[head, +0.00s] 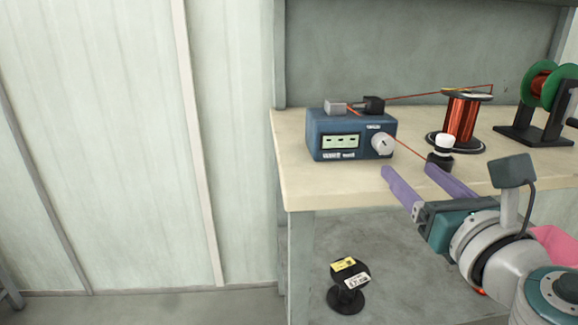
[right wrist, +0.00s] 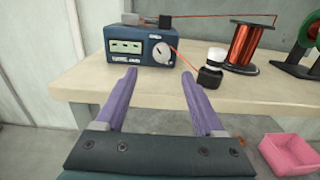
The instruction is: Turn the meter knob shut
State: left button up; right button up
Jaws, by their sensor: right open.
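The blue meter (head: 318,146) stands on the workbench near its left end. Its round pale knob (head: 382,144) is at the right of its front face, beside a small display. The meter (right wrist: 110,48) and knob (right wrist: 161,53) also show in the right wrist view, beyond the fingers. My right gripper (head: 412,178) is in front of the bench, its purple fingers apart and pointing at the meter. In the right wrist view the gripper (right wrist: 158,84) is open and empty, short of the knob and not touching it. My left gripper is out of view.
The workbench (head: 300,185) also carries a copper wire spool (head: 462,118), a small white-capped black jar (head: 441,150) right of the knob, and a green reel (head: 543,85). Copper wire runs above and beside the meter. A pink bin (right wrist: 288,152) is below at right.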

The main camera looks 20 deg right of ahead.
aim_at(387, 147)
jog(key=b+x, duration=0.1)
jog(key=x, duration=0.4)
jog(key=b+x, duration=0.1)
jog(key=x, duration=0.3)
jog(key=shift+w+d, duration=0.3)
jog(key=shift+w, duration=0.05)
jog(key=shift+r, duration=0.1)
grip_shut()
